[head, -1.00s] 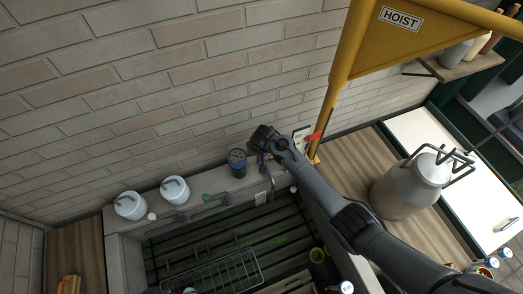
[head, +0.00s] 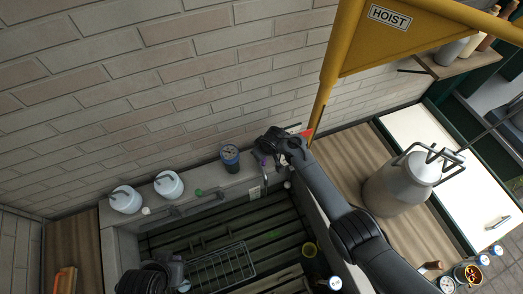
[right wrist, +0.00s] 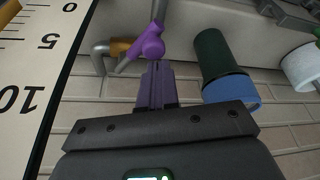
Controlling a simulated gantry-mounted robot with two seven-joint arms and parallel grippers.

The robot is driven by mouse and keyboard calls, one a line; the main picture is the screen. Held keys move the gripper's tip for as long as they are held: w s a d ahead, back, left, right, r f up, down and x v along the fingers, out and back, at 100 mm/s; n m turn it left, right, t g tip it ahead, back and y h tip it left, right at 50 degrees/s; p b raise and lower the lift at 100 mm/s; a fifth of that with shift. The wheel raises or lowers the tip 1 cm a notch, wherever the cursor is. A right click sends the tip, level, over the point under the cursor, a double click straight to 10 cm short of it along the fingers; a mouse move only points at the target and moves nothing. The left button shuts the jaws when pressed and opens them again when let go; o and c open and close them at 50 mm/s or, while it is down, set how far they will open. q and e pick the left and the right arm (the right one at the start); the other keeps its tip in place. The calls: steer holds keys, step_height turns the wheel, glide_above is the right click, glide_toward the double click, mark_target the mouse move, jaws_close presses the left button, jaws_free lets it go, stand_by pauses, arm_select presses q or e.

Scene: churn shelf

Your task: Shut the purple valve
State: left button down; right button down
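The purple valve (right wrist: 150,46) is at the top middle of the right wrist view, on a grey pipe, with a short purple arm toward lower left. In the head view a small purple part (head: 262,161) shows beside the sink's back ledge, partly hidden by my right gripper. My right gripper (right wrist: 157,68) has its fingers together, tips just below the valve; I cannot tell whether they touch it. My left gripper (head: 176,270) is at the bottom left over the sink, its fingers unclear.
A blue-topped dark cylinder (head: 230,157) stands close left of my right gripper. Two white pots (head: 169,185) stand farther left. The yellow hoist post (head: 325,95) rises close to the right. A metal churn (head: 400,185) stands on the right counter. A wire rack (head: 222,268) is in the sink.

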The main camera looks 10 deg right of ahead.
arm_select(q)
steer(key=shift+d+r, duration=0.1)
steer(key=shift+d, duration=0.05)
arm_select(e)
steer(key=shift+s+d+f, duration=0.1)
stand_by(0.4)
